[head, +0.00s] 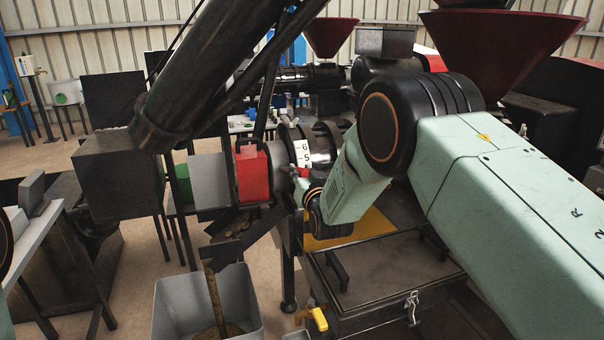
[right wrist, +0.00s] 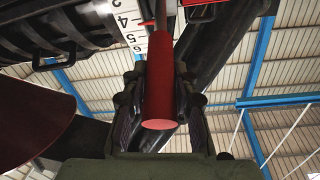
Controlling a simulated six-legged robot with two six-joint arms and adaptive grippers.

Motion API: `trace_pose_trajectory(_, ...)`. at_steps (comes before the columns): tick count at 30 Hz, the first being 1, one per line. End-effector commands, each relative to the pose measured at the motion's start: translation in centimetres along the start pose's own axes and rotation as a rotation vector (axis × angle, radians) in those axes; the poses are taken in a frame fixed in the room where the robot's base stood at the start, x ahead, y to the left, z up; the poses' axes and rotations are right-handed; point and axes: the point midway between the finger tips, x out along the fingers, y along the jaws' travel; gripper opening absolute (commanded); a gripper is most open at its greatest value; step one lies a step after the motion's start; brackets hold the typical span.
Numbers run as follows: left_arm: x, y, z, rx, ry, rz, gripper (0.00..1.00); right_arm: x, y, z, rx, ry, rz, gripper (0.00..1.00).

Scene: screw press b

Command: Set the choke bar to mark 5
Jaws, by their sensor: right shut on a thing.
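The choke bar (right wrist: 159,95) is a red rod with its round end towards the camera in the right wrist view. My right gripper (right wrist: 160,72) is shut on it, with a dark finger on each side. A white scale plate (right wrist: 131,22) with black 4, 5 and 6 lies beyond. A small red pointer (right wrist: 147,22) lies at the plate close to the 4, on the 4 side of the 5. In the head view the scale (head: 302,152) shows 6 and 5, with red just below the 5. My right arm mostly hides the gripper there. My left gripper is not in view.
A red block (head: 252,172) sits left of the scale. A grey bin (head: 207,305) stands below the press. A dark lidded tray (head: 385,268) with a latch lies under my right arm. A dark red hopper (head: 502,45) rises behind it.

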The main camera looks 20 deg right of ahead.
Motion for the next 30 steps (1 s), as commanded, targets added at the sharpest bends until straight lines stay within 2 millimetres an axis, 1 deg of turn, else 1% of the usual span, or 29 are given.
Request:
trace_pose_trajectory(1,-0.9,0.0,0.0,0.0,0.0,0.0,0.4,0.1,-0.2,-1.1,-0.002,-0.016,0.002,0.0)
trace_pose_trajectory(3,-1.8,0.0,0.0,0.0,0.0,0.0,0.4,0.1,-0.4,-1.9,-0.004,-0.043,0.007,0.0)
trace_pose_trajectory(6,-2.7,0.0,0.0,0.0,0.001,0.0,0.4,0.5,-0.7,-3.2,-0.007,-0.084,0.015,0.0)
trace_pose_trajectory(9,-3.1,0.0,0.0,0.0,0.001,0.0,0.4,0.9,-0.8,-3.9,-0.009,-0.119,0.022,0.0)
trace_pose_trajectory(14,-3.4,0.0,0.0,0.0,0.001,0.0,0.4,1.1,-0.9,-4.4,-0.01,-0.145,0.026,0.0)
trace_pose_trajectory(23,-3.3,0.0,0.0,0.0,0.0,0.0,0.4,1.1,-0.9,-4.4,-0.011,-0.147,0.027,0.0)
trace_pose_trajectory(24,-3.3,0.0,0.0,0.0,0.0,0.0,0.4,1.1,-0.9,-4.4,-0.011,-0.147,0.027,0.3)
trace_pose_trajectory(30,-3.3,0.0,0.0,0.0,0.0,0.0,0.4,1.1,-0.9,-4.3,-0.01,-0.149,0.027,0.47)
